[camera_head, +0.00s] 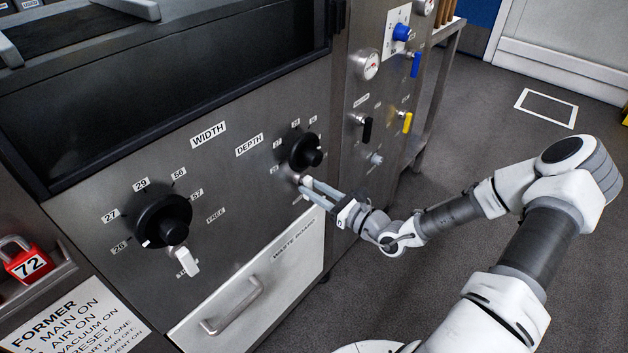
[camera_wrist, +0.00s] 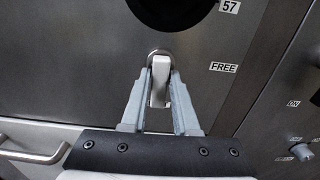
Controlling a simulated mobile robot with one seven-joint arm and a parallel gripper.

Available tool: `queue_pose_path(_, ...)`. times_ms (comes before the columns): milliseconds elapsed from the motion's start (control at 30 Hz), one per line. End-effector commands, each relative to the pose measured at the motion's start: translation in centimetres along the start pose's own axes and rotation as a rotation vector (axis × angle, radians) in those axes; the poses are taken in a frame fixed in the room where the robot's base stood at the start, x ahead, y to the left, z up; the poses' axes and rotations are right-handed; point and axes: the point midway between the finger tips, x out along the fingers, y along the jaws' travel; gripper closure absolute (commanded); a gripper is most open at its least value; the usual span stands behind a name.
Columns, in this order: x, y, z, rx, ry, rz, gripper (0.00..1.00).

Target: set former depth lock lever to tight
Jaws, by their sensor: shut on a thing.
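The depth knob (camera_head: 306,151) is a round black dial on the grey former panel, right of the DEPTH label (camera_head: 249,145). Below it is the depth lock lever, a short pale lever mostly hidden by my fingers in the head view. In the wrist view the lever (camera_wrist: 159,78) hangs down from its round pivot, and the lower part of the black knob (camera_wrist: 172,8) shows above it. My gripper (camera_head: 305,184) reaches in from the right. In the wrist view my gripper's fingers (camera_wrist: 160,92) stand either side of the lever, shut on it.
The width knob (camera_head: 161,220) with its own white lock lever (camera_head: 186,262) is to the left. The WASTE BOARD front (camera_head: 262,275) and its handle (camera_head: 232,306) lie just below. Black (camera_head: 366,128), yellow (camera_head: 407,122) and blue (camera_head: 415,64) valve handles are on the right panel.

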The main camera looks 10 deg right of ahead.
Motion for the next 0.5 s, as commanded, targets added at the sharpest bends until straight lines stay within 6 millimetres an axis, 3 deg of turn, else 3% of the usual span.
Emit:
queue_pose_path(367, -0.02, 0.04, -0.09, 0.018, 0.0, 0.0, 1.0)
queue_pose_path(400, -0.02, 0.04, -0.09, 0.018, 0.0, 0.0, 0.7)
queue_pose_path(500, -0.01, 0.04, -0.08, 0.018, 0.0, 0.0, 0.52)
